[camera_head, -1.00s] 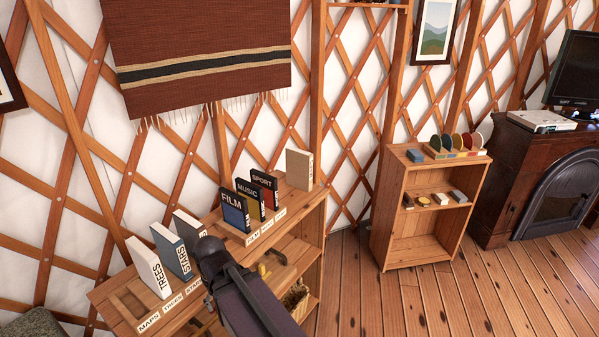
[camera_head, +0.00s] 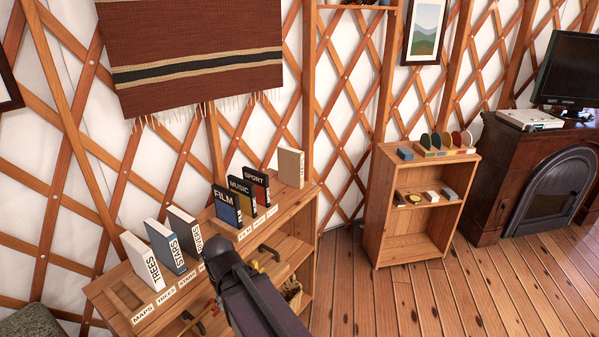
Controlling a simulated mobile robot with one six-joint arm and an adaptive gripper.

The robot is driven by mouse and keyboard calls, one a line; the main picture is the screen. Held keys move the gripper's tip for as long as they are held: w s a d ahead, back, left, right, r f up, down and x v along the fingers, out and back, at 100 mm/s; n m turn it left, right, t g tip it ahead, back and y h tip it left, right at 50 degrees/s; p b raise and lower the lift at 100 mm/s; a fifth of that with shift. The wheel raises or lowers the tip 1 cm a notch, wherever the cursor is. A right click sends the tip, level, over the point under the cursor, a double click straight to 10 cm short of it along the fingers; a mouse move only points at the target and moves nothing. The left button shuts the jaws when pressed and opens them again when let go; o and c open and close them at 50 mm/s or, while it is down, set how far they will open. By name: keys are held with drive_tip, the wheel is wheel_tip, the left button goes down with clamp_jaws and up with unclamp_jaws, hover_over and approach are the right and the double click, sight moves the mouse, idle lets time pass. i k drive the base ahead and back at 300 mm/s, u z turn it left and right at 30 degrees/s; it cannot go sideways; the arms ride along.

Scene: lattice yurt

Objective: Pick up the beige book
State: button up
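The beige book (camera_head: 291,167) stands upright at the far right end of the low wooden bookshelf's top (camera_head: 300,198), with clear space around it. My dark arm reaches up from the bottom of the picture over the shelf's front edge, well to the left of and nearer than the beige book. Its rounded black end hides part of the shelf front and labels. No gripper fingers can be made out, and nothing held is visible.
The white TREES book (camera_head: 142,262), blue STARS book (camera_head: 164,247) and grey RIVERS book (camera_head: 184,232) stand left. FILM (camera_head: 226,206), MUSIC (camera_head: 242,195) and SPORT (camera_head: 257,182) stand mid-shelf. A small wooden cabinet (camera_head: 415,247) stands right, with open floor in front.

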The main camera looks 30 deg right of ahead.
sight(290, 161)
drive_tip(key=z, duration=0.45)
drive_tip(key=k, duration=1.2)
drive_tip(key=z, duration=0.35)
drive_tip(key=i, duration=1.45)
drive_tip(key=u, duration=0.6)
drive_tip(key=i, duration=0.6)
drive_tip(key=u, duration=0.15)
